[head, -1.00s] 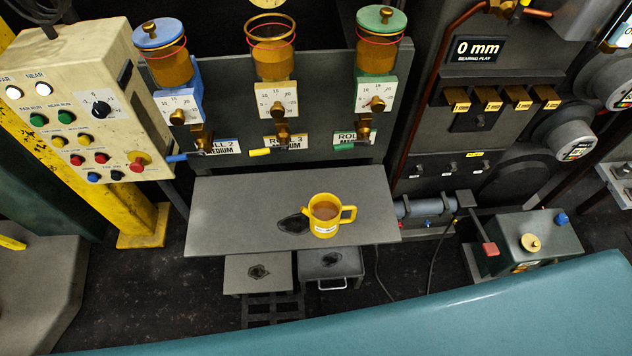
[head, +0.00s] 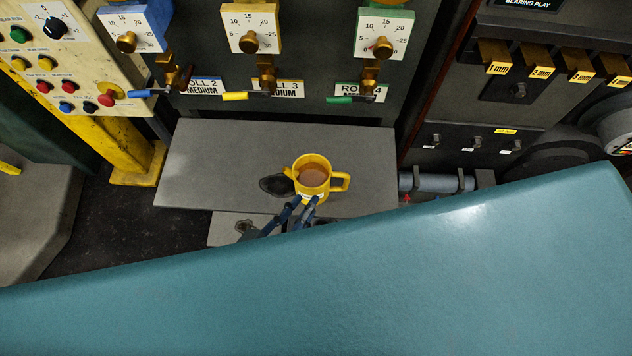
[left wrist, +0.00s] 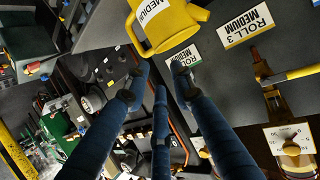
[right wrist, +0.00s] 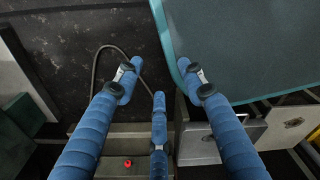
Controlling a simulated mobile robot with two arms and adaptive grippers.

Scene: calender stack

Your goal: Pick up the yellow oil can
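The yellow oil can (head: 314,176), an open-topped mug shape filled with brown liquid, stands upright on the grey shelf (head: 215,165). Its handle points right. My left gripper (head: 295,211) shows blue fingers at the near side of the can, partly behind the teal surface. In the left wrist view the can (left wrist: 180,22), labelled MEDIUM, is just beyond the spread fingertips (left wrist: 162,75); contact cannot be told. My right gripper (right wrist: 162,78) is open and empty, low near the dark floor, and shows only in the right wrist view.
The teal curved surface (head: 350,285) covers the lower front of the head view. Valve levers, such as the yellow lever (head: 235,96), hang above the shelf's back. A yellow post (head: 135,160) stands left of the shelf. Grey cylinder (head: 438,181) is at the shelf's right.

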